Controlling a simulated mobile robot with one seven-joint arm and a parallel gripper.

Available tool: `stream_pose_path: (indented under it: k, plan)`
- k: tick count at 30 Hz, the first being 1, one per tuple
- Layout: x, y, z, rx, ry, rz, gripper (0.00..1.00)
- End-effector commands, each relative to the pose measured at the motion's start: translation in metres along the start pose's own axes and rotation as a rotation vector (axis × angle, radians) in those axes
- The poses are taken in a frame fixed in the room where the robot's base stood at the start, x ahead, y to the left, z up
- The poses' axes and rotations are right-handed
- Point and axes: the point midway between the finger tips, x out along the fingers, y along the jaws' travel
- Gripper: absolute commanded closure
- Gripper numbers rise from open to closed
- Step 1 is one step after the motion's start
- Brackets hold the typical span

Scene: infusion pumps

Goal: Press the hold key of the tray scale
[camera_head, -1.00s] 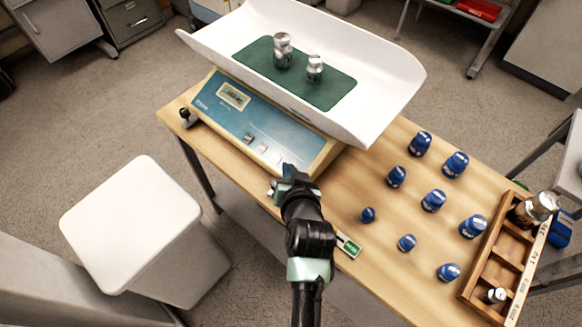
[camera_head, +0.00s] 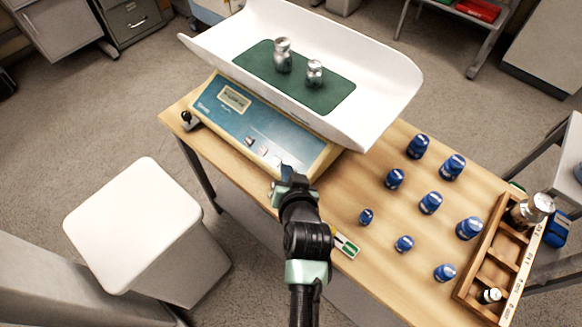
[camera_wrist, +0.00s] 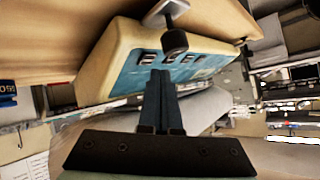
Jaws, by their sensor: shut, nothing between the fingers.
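The tray scale has a blue front panel (camera_head: 245,120) with a small display (camera_head: 235,98) and a white curved tray (camera_head: 385,75) above. Pale keys (camera_head: 250,142) lie along the panel's lower edge; their labels are too small to read. My gripper (camera_head: 287,173) is shut and empty at the panel's lower right corner, hiding part of it. In the wrist view, the closed fingers (camera_wrist: 160,78) point toward the panel (camera_wrist: 135,75) and its row of dark-looking keys (camera_wrist: 196,60). I cannot tell whether the fingertips touch the panel or a key.
Two metal weights (camera_head: 283,55) stand on the tray's green mat (camera_head: 330,98). Several blue-capped items (camera_head: 431,203) stand on the table right of my arm, beside a wooden box (camera_head: 478,262). A black-knobbed foot (camera_wrist: 174,42) is close above the fingers in the wrist view. A white bin (camera_head: 130,210) stands left.

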Motion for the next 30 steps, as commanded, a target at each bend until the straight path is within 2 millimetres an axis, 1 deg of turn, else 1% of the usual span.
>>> stream_pose_path:
  k: [8,24,30]
  plan:
    - [-0.002,-0.001,-0.002,0.000,0.000,0.000,1.00]
    - [-0.034,-0.025,-0.027,-0.001,0.000,-0.001,1.00]
    - [-0.035,-0.026,-0.025,0.000,0.000,-0.001,1.00]
